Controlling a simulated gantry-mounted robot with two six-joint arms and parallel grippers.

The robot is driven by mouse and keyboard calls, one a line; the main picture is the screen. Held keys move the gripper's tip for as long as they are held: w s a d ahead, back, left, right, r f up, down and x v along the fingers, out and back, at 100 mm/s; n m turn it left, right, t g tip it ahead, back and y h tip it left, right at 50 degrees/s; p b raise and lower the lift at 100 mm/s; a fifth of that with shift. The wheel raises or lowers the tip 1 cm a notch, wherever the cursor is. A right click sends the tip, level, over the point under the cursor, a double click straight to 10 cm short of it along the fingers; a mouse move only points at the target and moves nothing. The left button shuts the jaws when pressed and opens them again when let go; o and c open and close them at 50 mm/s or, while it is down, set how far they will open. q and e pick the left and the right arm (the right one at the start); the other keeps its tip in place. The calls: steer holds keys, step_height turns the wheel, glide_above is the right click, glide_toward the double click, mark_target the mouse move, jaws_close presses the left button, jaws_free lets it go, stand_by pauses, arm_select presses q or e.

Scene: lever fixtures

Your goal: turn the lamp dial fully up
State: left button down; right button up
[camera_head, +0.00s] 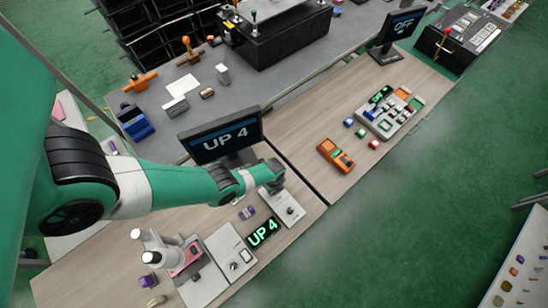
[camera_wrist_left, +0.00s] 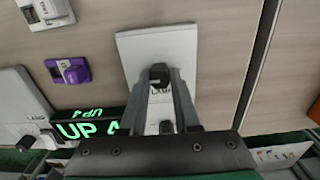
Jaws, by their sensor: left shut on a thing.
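A pale fixture plate (camera_head: 291,204) lies near the table's right edge; in the left wrist view the plate (camera_wrist_left: 135,50) bears a label that seems to read LAMP. My left gripper (camera_head: 274,187) comes down over its far end. In the left wrist view its fingers (camera_wrist_left: 159,82) are closed on a dark dial (camera_wrist_left: 158,70), mostly hidden between the tips. A small dark knob (camera_head: 290,210) shows lower on the plate. A green-lit display (camera_head: 263,232) and a monitor (camera_head: 220,138) both read UP 4. My right gripper is not in view.
Another pale plate (camera_head: 228,245) with a knob lies left of the green display. A purple block (camera_head: 247,212) lies between the plates. A white microscope-like device (camera_head: 160,250) stands further left. An orange device (camera_head: 336,155) lies on the neighbouring table.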

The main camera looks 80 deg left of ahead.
arm_select(q)
steer(key=c, duration=0.6)
jaws_free()
steer(key=shift+c, duration=0.2)
steer(key=shift+r, duration=0.1)
step_height(320, 180, up, 11)
steer(key=p, duration=1.1)
steer(key=shift+r+p, duration=0.2)
steer(key=shift+p, duration=0.15)
